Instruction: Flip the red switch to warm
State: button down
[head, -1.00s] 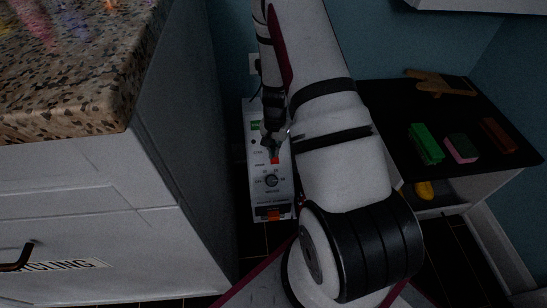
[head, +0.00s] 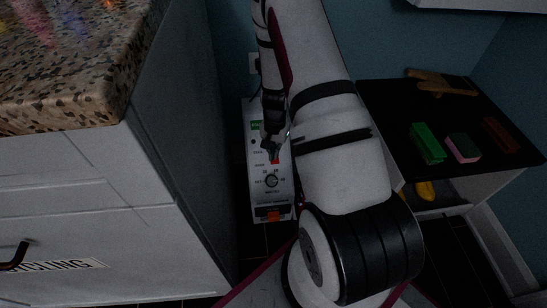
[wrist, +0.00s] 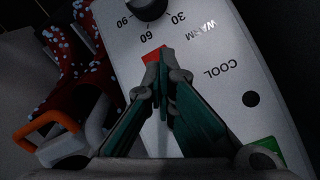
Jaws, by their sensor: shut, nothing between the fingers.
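The white control panel (head: 284,191) stands on the floor between the cabinet and my arm. It has a dark round knob (head: 271,181), a green patch and a red switch (head: 276,161). In the wrist view the red switch (wrist: 152,55) shows at the fingertips, near the WARM marking, with COOL farther right; the fingers partly hide it. My gripper (head: 274,154) is shut and empty, its tips right at the red switch. It also shows in the wrist view (wrist: 163,62). I cannot tell whether the tips touch the switch.
A speckled counter on a white cabinet (head: 165,190) stands close on the left. A dark-topped table (head: 390,105) on the right holds a green block (head: 427,143) and a pink sponge (head: 462,148). In the wrist view, a red dotted thing (wrist: 75,75) lies beside the panel.

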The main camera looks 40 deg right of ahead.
notch_tip(320, 180, up, 7)
jog(key=p, duration=0.5)
dwell(0.5)
dwell(0.3)
